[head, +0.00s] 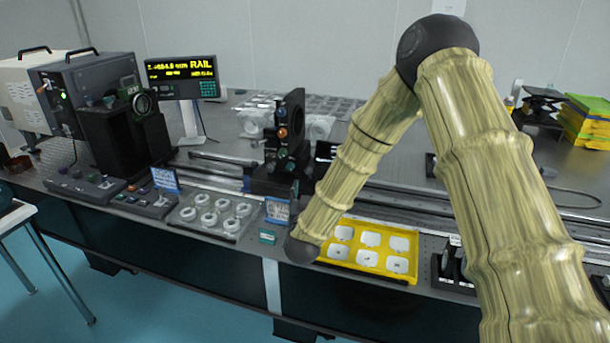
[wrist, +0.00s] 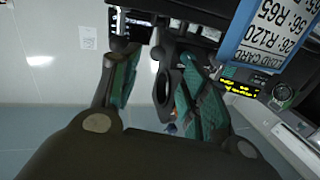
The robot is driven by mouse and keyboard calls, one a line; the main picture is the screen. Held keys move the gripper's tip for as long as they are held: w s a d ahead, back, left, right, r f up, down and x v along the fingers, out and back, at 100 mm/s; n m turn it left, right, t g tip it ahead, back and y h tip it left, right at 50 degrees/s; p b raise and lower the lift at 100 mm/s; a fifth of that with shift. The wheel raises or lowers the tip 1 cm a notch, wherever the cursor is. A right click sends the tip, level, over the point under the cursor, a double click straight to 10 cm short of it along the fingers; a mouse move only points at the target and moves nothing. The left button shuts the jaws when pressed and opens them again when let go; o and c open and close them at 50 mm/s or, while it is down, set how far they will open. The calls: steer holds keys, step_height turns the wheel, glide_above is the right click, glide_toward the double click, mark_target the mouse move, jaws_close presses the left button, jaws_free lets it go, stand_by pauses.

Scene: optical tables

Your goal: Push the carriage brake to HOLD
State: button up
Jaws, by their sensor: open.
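The carriage (head: 284,135) is a dark upright post with small coloured knobs, standing on the rail in the middle of the head view. I cannot make out its brake or a HOLD mark. My gripper (wrist: 156,64) shows in the wrist view with its two teal-padded fingers apart. A black ring-shaped mount (wrist: 165,86) appears between the fingers; whether they touch it I cannot tell. In the head view my gripper is hidden, and my arm ends at a dark joint in front of the carriage, to its lower right.
A blue-edged card (wrist: 262,35) is close by in the wrist view. A yellow tray (head: 368,279) of white pieces lies right of my arm's end. A lens tray (head: 238,232) lies to its left. A RAIL display (head: 183,77) and dark instruments stand at the left.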

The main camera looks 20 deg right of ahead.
mark_target(309, 173)
steer(key=x, duration=0.3)
steer(key=p+x, duration=0.1)
steer(key=x, duration=0.2)
steer(key=p+x, duration=0.1)
steer(key=x, duration=0.3)
steer(key=shift+d+r, duration=0.2)
steer(key=shift+r, duration=0.05)
jaws_close()
